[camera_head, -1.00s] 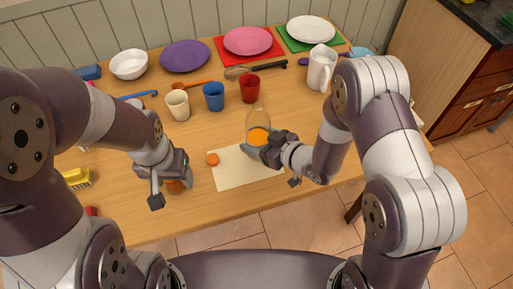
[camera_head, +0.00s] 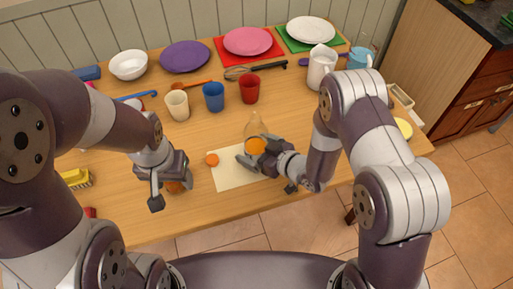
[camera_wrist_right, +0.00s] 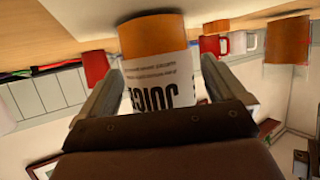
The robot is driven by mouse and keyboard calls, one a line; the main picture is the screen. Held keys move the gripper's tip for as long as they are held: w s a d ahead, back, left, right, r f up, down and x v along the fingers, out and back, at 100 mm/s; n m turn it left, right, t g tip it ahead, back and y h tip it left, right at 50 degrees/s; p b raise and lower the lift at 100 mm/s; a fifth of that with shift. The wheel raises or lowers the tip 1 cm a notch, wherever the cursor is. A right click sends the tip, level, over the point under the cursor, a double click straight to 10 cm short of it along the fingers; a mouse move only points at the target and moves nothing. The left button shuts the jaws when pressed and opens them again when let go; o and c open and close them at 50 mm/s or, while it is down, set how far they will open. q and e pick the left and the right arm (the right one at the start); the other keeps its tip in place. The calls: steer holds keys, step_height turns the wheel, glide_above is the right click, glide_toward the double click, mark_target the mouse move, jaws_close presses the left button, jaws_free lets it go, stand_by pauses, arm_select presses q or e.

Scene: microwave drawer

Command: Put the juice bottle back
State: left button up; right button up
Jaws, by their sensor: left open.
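The juice bottle (camera_head: 256,126) has a clear narrowing top and an orange lower part. It is over the cream sheet (camera_head: 230,175) at the table's front. My right gripper (camera_head: 257,157) is around it from the front right. In the right wrist view the bottle (camera_wrist_right: 160,65), with orange and white areas and "JUICE" lettering, is between both fingers. I cannot tell whether its base touches the sheet. An orange disc like a cap (camera_head: 211,159) lies left of it. My left gripper (camera_head: 170,190) is open at the left front, beside a partly hidden orange thing.
White, blue and red cups (camera_head: 249,89) stand behind the bottle. Plates and a bowl (camera_head: 128,64) line the back. A white pitcher (camera_head: 321,66) and light blue mug (camera_head: 359,58) stand back right. A yellow brush (camera_head: 77,178) is at the left edge.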

steer(key=shift+s+d+r, duration=0.1)
steer(key=shift+d+r, duration=0.1)
steer(key=shift+r, duration=0.1)
steer(key=v, duration=1.1)
steer(key=w+d+r+m+g+h, duration=0.2)
steer(key=d+m+h, duration=0.2)
steer(key=d+h, duration=0.5)
steer(key=s+d+r+m+g+h, duration=0.1)
steer(key=s+r+m+g, duration=0.4)
steer(key=s, duration=0.5)
steer(key=shift+s+d+g+p, duration=0.2)
steer(key=shift+s+g+p, duration=0.1)
steer(key=shift+p, duration=0.15)
